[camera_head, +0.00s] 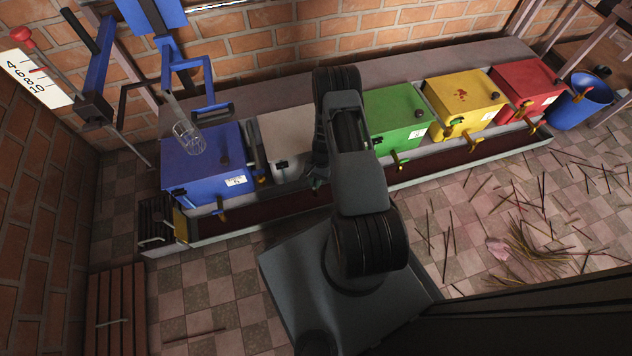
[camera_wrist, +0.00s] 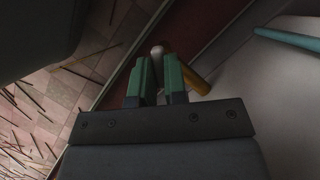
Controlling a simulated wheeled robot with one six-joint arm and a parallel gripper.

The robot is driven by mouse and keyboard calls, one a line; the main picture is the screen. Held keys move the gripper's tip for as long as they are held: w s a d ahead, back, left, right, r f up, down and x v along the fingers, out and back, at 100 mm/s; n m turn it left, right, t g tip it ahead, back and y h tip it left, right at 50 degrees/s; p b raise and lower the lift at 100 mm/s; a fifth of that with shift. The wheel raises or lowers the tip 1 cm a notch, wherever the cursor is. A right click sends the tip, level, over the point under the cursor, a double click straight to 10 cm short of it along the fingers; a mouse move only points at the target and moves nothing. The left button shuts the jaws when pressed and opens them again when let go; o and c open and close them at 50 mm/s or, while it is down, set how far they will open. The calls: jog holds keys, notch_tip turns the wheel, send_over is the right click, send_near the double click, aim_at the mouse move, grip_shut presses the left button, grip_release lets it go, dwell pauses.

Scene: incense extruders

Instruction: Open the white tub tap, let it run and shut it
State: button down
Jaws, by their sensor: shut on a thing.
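The white tub (camera_head: 281,130) stands between the blue and green tubs, its right part hidden behind my arm. In the wrist view its pale wall (camera_wrist: 265,95) fills the right side. The brass-yellow tap (camera_wrist: 198,83) shows just right of my gripper (camera_wrist: 158,75), with a pale rounded end (camera_wrist: 157,50) beyond the fingertips. My green fingers are shut on the tap's handle, though the gripped part is mostly hidden between them. In the head view the gripper and the tap are mostly hidden by my arm. I cannot see any flow from the tap.
A blue tub (camera_head: 202,165) stands left; green (camera_head: 396,117), yellow (camera_head: 465,100) and red (camera_head: 527,88) tubs stand right. A dark-red trough (camera_head: 265,212) runs along their front. A blue bucket (camera_head: 580,102) stands far right. Incense sticks (camera_head: 535,240) litter the tiled floor.

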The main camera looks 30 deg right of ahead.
dwell(0.4)
jog(key=c, duration=1.2)
grip_release()
jog(key=shift+o, duration=0.2)
jog(key=m+t, duration=0.1)
jog(key=m, duration=0.1)
jog(key=m+y+p, duration=0.1)
jog(key=m, duration=0.2)
jog(key=shift+s+t, duration=0.2)
jog(key=shift+t, duration=0.2)
jog(key=m, duration=0.2)
jog(key=m+t, duration=0.1)
jog(key=m, duration=0.1)
jog(key=shift+m+t, duration=0.3)
jog(key=p+v, duration=0.6)
jog(key=v, duration=0.8)
jog(key=w+a+r+n+p, duration=0.1)
jog(key=r+n+p, duration=0.1)
jog(key=r, duration=0.7)
jog(key=w+a+r+n+p, duration=0.2)
jog(key=r+n+p, duration=0.1)
jog(key=r, duration=0.7)
jog(key=shift+w+t+p, duration=0.3)
jog(key=shift+p, duration=0.55)
